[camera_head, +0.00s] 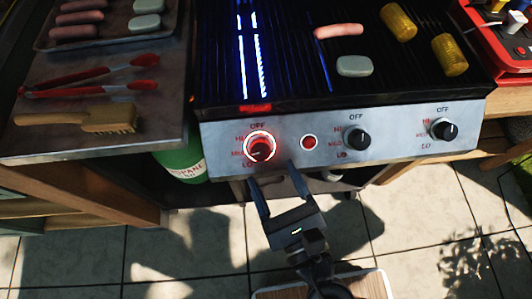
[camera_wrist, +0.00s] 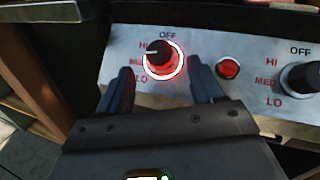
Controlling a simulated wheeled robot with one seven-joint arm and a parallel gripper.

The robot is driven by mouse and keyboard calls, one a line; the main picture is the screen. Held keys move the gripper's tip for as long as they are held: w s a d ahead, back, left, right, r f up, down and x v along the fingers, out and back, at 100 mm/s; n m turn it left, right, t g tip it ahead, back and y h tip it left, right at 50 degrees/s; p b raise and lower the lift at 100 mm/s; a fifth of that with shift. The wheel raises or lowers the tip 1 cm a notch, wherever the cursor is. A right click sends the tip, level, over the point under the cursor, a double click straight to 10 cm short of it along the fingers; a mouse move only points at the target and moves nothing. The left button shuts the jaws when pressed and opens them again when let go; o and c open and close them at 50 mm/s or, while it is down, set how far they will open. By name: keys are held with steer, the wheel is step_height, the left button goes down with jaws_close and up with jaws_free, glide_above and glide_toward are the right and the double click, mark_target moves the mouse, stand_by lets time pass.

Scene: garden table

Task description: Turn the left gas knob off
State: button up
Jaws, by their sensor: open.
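The left gas knob (camera_head: 262,149) is on the left of the grill's metal front panel, with a glowing red ring around it. It also shows in the wrist view (camera_wrist: 160,54), where its white pointer line points left, away from the OFF mark above, near the HI and MED marks. My gripper (camera_head: 270,171) is open and empty, just below the knob in the head view. In the wrist view my gripper (camera_wrist: 161,70) has one fingertip on each side of the knob; contact is not visible.
A red button (camera_head: 309,142) sits right of the knob, then the middle knob (camera_head: 357,139) and right knob (camera_head: 444,130). Blue flames (camera_head: 252,55) burn under the grill's left side. Tongs (camera_head: 90,75) and a brush (camera_head: 108,118) lie on the left shelf. A green propane tank (camera_head: 182,160) stands below.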

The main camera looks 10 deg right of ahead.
mark_target(263, 156)
steer(key=shift+x, duration=2.2)
steer(key=c, duration=1)
steer(key=shift+c, duration=0.2)
